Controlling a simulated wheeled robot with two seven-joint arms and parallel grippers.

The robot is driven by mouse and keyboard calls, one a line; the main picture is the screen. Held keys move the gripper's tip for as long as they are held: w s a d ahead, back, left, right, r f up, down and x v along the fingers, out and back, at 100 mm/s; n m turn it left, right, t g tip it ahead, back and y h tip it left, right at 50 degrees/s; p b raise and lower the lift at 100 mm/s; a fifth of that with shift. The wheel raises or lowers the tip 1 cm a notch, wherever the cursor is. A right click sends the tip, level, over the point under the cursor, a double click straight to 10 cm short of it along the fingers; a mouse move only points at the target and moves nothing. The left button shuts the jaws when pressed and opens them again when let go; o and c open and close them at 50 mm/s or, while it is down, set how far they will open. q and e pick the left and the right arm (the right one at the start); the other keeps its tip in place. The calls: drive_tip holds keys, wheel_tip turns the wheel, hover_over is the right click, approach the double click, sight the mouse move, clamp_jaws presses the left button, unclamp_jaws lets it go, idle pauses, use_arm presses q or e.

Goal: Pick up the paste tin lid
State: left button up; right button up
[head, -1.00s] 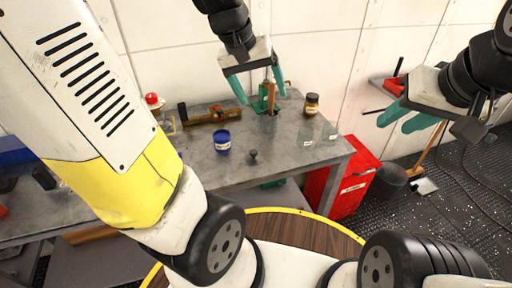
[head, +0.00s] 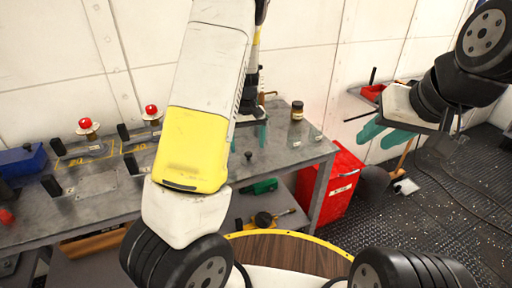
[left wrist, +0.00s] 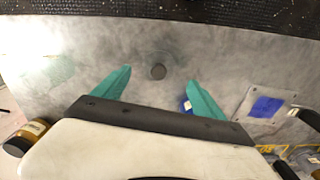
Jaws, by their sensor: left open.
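I cannot clearly make out the paste tin lid. A blue tin shows only as a sliver beside one finger in the left wrist view (left wrist: 186,105); in the head view my left arm hides it. A small dark round knob (head: 248,155) stands on the grey bench; in the left wrist view it appears between the fingertips, apart from both. My left gripper (left wrist: 160,77) is open and empty above the bench, its teal fingers partly hidden behind my arm in the head view. My right gripper (head: 385,135) is open and empty, off to the right of the bench.
An amber jar (head: 297,111) stands at the bench's back right. Red-topped fixtures (head: 87,126) and dark upright blocks stand at the left. A red cabinet (head: 340,183) is beside the bench. A green object (head: 262,186) lies on the lower shelf.

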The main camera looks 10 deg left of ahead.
sight(248, 153)
use_arm(q)
wheel_tip(248, 153, down, 5)
drive_tip(key=shift+d+r, duration=0.1)
drive_tip(key=c, duration=1.4)
